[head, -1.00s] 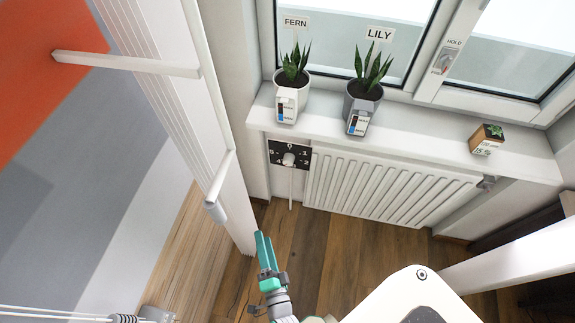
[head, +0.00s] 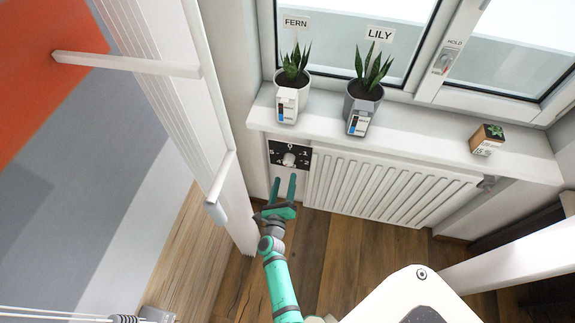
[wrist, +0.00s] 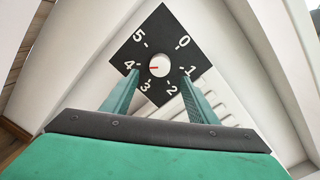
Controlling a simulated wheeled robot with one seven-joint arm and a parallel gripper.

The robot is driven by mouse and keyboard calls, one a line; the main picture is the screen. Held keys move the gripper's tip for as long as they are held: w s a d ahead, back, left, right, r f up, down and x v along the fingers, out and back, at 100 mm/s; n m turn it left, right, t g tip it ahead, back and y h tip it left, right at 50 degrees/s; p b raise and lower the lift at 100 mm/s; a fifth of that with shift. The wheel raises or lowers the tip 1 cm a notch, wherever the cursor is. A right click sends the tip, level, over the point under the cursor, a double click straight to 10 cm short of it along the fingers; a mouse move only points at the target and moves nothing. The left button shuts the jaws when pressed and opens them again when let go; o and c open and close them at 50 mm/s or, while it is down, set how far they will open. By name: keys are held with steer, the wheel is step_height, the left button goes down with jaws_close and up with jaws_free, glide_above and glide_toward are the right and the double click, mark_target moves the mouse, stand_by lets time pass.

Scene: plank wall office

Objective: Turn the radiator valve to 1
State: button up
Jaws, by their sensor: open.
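The radiator valve is a white round knob (head: 288,159) on a black square dial plate (head: 275,147) numbered 0 to 5, left of the white radiator (head: 385,188). In the wrist view the knob (wrist: 159,65) has a red mark pointing left, close to the 4 on the dial plate (wrist: 160,28). My gripper (head: 283,187) is open and empty, just below the dial in the head view. In the wrist view its two teal fingers (wrist: 158,92) reach toward the dial, apart, with the knob beyond and between them. No contact with the knob shows.
A window sill (head: 410,135) juts out above the radiator and dial. It carries a white potted plant (head: 290,90), a grey potted plant (head: 364,95) and a small succulent box (head: 487,139). A tall white panel (head: 180,90) stands close on the left.

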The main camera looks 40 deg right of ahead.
mark_target(288, 164)
steer(key=x, duration=0.7)
steer(key=shift+w+d, duration=0.2)
steer(key=shift+d, duration=0.05)
steer(key=shift+w+d, duration=0.1)
steer(key=shift+d, duration=0.2)
steer(key=shift+w+a, duration=0.1)
steer(key=c, duration=1.1)
